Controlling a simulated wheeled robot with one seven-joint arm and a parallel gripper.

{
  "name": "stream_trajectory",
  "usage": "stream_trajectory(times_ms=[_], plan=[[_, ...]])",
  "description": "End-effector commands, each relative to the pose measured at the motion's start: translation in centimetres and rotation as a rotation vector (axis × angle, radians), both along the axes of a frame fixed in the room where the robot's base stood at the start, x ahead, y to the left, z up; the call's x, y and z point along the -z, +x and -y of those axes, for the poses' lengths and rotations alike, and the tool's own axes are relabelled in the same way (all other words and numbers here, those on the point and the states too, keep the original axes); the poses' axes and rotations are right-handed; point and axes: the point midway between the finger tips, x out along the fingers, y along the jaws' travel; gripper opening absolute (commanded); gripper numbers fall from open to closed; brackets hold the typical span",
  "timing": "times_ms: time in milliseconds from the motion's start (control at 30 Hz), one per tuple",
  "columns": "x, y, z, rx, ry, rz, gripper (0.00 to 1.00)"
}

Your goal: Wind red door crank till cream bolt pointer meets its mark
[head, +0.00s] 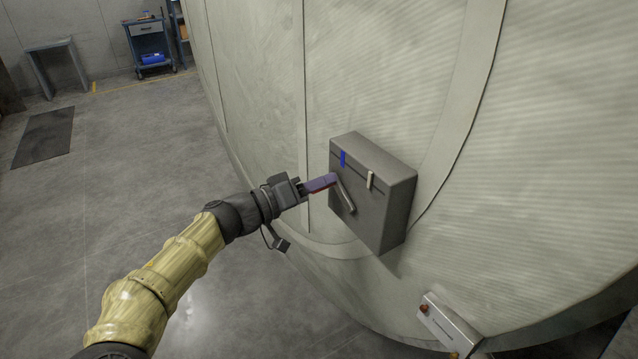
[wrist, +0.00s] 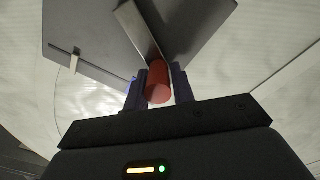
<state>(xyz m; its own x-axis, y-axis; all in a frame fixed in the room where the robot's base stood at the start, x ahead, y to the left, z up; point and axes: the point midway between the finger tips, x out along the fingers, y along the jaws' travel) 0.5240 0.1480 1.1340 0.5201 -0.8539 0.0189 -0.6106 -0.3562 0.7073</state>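A grey box (head: 392,212) is fixed to the curved chamber wall. A thin dark slot runs across its front face. The cream pointer (head: 370,180) stands on this slot, to the right of the blue mark (head: 342,158) and clearly apart from it. The pointer also shows at the left in the wrist view (wrist: 76,59). A grey metal crank arm (head: 346,197) slants across the face. Its red handle (wrist: 158,82) sits between the fingers of my gripper (head: 320,183), which appear closed on it from both sides. In the head view the fingers hide most of the handle.
A small panel with a red knob (head: 447,325) is mounted low on the wall, below right of the box. A blue tool cart (head: 150,45), a bench (head: 50,46) and a dark mat (head: 45,137) are far back left. The floor left of my arm is clear.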

Motion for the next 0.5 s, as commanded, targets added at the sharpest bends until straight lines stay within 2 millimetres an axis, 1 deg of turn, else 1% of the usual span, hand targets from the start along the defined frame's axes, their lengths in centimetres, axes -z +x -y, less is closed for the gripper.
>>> stream_trajectory(times_ms=[33, 100, 367, 500], plan=[[0.5, -0.22, 0.14, 0.008, 0.005, -0.004, 0.33], [0.43, -0.2, 0.12, 0.007, 0.004, -0.004, 0.45], [0.23, -0.1, 0.05, 0.004, 0.003, -0.002, 0.45], [0.21, -0.35, -0.47, 0.003, 0.003, -0.001, 0.45]])
